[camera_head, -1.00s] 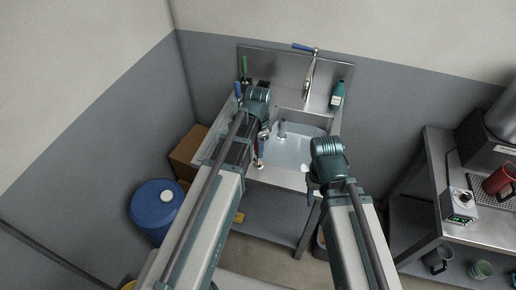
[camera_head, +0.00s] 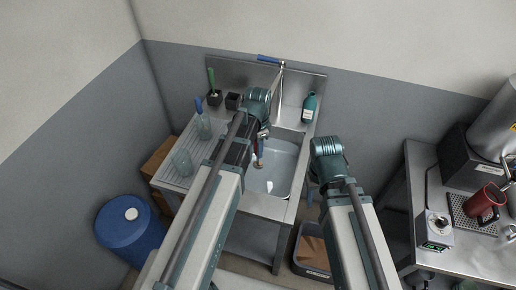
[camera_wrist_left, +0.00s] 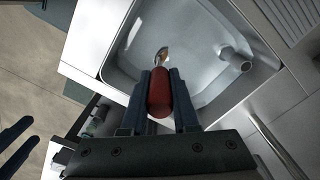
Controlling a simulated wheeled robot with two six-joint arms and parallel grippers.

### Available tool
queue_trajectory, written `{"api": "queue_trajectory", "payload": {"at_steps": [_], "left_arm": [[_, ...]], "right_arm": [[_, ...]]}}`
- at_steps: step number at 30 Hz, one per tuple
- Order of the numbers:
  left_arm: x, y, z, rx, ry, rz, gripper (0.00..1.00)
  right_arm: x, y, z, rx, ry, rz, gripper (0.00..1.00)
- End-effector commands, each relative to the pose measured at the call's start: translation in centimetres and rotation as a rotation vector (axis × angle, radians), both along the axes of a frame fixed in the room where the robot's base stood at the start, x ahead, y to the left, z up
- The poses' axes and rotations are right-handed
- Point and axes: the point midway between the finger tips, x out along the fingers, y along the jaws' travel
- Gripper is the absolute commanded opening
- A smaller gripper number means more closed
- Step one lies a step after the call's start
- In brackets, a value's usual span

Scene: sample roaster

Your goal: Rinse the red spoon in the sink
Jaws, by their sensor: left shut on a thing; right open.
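The red spoon (camera_head: 257,150) is in my left gripper (camera_head: 263,135), above the left part of the sink basin (camera_head: 282,182). In the left wrist view its thick red handle (camera_wrist_left: 159,95) is between the blue fingers of the left gripper (camera_wrist_left: 160,100). Its small metal bowl (camera_wrist_left: 161,56) points out over the sink basin (camera_wrist_left: 185,35). The faucet (camera_head: 280,92) with a blue lever (camera_head: 270,59) stands at the back; no stream of water can be made out. My right gripper (camera_head: 312,185) is open, right of the sink, its fingers partly hidden.
A green bottle (camera_head: 309,108) stands behind the basin at right. A blue barrel (camera_head: 130,228) is at left, a bin (camera_head: 312,250) on the floor, and a bench (camera_head: 415,190) at right.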

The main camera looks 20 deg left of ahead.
Motion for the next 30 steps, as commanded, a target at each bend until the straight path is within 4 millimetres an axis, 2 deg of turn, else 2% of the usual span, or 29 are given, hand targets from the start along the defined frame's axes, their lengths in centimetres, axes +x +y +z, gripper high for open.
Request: {"api": "queue_trajectory", "payload": {"at_steps": [1,12,30], "left_arm": [[0.0,0.0,0.8,0.0,0.0,0.0,0.0],[-0.1,0.0,3.5,-0.001,-0.001,0.0,0.0],[-0.1,0.0,3.3,-0.001,-0.001,0.0,0.0]], "right_arm": [[0.0,0.0,0.8,0.0,0.0,0.0,0.5],[0.0,0.0,3.5,0.0,0.0,0.001,0.5],[0.0,0.0,3.3,0.0,0.0,0.001,0.5]]}}
